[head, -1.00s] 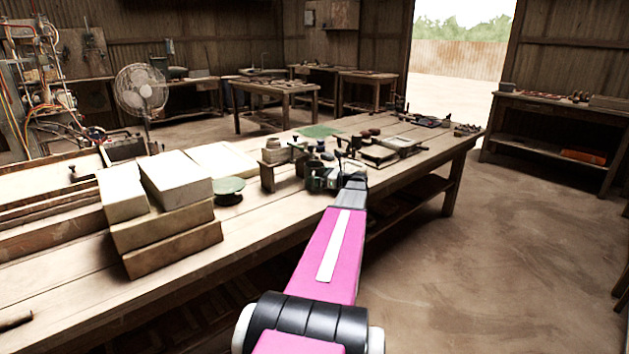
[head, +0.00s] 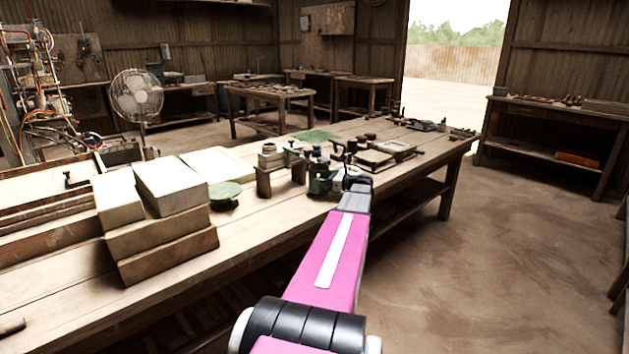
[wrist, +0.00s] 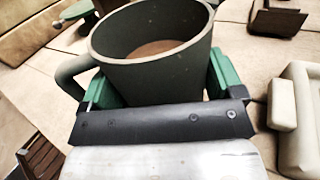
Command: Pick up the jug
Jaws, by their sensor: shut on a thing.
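The jug (wrist: 150,75) is a dark grey-green, wide-mouthed vessel with a loop handle on its left side, seen in the wrist view. It is open at the top, and its inside looks brownish at the bottom. My gripper (wrist: 161,88) has its green fingers on either side of the jug's body, shut on it. The jug's lower part is hidden behind my gripper's dark bar. In the head view my gripper (head: 332,185) is over the near edge of the workbench (head: 265,225). There the jug is too small and covered to make out clearly. I cannot tell whether its base touches the bench.
A small wooden stand (head: 265,180) with a pale pot is left of my gripper. Stacked blocks (head: 160,240) and a green round piece (head: 224,194) lie farther left. A pale frame-like piece (wrist: 300,115) is close on the right in the wrist view. Open floor lies right of the bench.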

